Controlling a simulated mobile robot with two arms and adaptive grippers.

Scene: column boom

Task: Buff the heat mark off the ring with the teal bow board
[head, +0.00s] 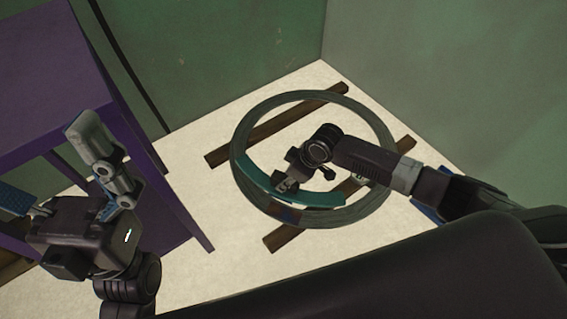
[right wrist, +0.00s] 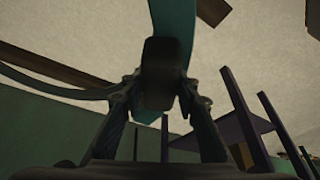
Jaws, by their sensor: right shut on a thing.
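The grey-green ring (head: 382,130) lies flat across two dark wooden beams on the pale floor; part of it also shows in the right wrist view (right wrist: 55,87). The curved teal bow board (head: 252,178) lies along the ring's left and near side, and I cannot tell whether it touches. My right gripper (head: 286,184) is shut on the board's dark handle (right wrist: 163,75), with the teal strip (right wrist: 174,18) beyond it. A dark bluish-brown patch (head: 288,215) shows on the ring's near side, beside the board. My left gripper (head: 48,158) is open and empty, far left of the ring.
A purple table (head: 45,65) stands at the left, near my left arm. The wooden beams (head: 222,153) stick out past the ring. Green walls (head: 230,50) meet in a corner behind it. A blue thing (head: 424,210) is partly hidden by my right arm.

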